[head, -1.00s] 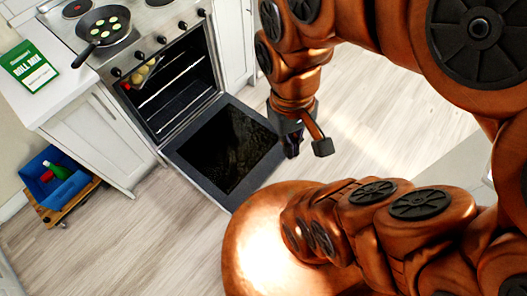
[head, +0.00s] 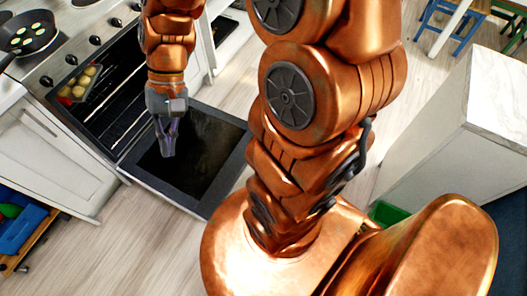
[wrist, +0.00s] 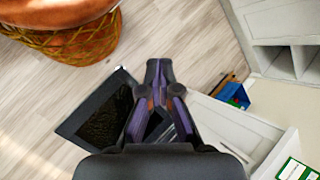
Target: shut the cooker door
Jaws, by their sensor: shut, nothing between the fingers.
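The cooker door (head: 212,150) hangs open, lowered flat in front of the oven (head: 113,85), with its dark glass facing up. The oven cavity shows racks and a tray of round food items (head: 80,82). My gripper (head: 168,153) is shut and empty, pointing down, and overlaps the door in the head view. I cannot tell whether it touches the door. In the wrist view the shut fingers (wrist: 158,68) show in the middle, with the door (wrist: 97,118) to their left and partly hidden behind them.
A pan (head: 27,34) sits on the hob. A wooden trolley with a blue crate (head: 18,232) stands at the lower left, beside the white cabinet (head: 55,160). A white counter unit (head: 455,125) stands at the right. Bare floor (head: 130,240) lies in front of the door.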

